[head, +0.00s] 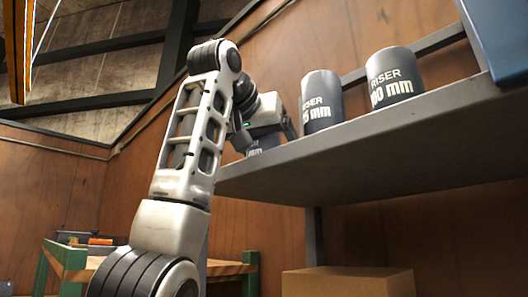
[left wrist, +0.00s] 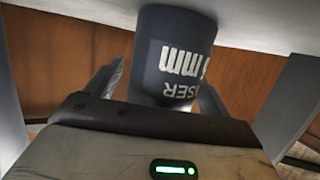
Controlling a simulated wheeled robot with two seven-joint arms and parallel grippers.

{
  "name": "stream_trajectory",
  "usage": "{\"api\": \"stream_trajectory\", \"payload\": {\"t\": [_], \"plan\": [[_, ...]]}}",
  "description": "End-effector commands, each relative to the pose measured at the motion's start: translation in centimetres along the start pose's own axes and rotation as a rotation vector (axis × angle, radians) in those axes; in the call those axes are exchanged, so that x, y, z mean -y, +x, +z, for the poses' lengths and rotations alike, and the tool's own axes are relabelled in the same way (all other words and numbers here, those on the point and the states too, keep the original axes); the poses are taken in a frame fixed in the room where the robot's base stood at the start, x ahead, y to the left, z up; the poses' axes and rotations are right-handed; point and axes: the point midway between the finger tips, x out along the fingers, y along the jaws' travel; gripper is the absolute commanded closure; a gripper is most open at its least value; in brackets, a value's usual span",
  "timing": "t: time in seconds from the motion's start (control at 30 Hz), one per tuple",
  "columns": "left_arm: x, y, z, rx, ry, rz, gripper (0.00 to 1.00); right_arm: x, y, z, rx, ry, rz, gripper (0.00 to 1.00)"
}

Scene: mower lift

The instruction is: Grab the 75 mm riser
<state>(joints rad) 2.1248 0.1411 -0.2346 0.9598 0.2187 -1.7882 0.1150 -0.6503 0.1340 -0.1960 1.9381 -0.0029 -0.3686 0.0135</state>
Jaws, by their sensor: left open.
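The 75 mm riser (head: 321,101) is a dark grey cylinder standing upright on the shelf, its first digit faint. My left gripper (head: 290,124) is in the air just left of it, at the shelf's front. In the left wrist view a riser (left wrist: 176,55) appears upside down between the open fingers of my left gripper (left wrist: 162,85). Its number is turned partly away, so I cannot tell which riser it is. My right gripper is out of view.
A third riser (head: 392,76), its label ending in 00 mm, stands right of the 75 mm one on the grey shelf (head: 390,150). A blue box (head: 500,35) sits at the shelf's right end. A cardboard box (head: 348,284) is below. A green-framed bench (head: 75,258) stands lower left.

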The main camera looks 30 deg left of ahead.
Motion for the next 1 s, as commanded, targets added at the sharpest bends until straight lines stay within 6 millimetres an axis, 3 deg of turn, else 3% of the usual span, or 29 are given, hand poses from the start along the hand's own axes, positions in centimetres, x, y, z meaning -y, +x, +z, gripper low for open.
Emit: {"api": "stream_trajectory", "payload": {"t": [0.03, 0.23, 0.67, 1.0], "plan": [[0.0, 0.0, 0.0, 0.0, 0.0, 0.0, 0.19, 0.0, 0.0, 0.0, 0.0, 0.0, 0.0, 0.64], [0.0, 0.0, 0.0, 0.0, -0.001, 0.0, 0.74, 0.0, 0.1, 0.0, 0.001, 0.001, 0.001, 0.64], [0.0, -0.3, -0.5, -0.004, -0.001, 0.001, 0.74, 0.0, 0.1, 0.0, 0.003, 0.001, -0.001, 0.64], [0.0, -1.1, -2.9, -0.002, -0.001, 0.001, 0.74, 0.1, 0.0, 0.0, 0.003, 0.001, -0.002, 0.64]]}}
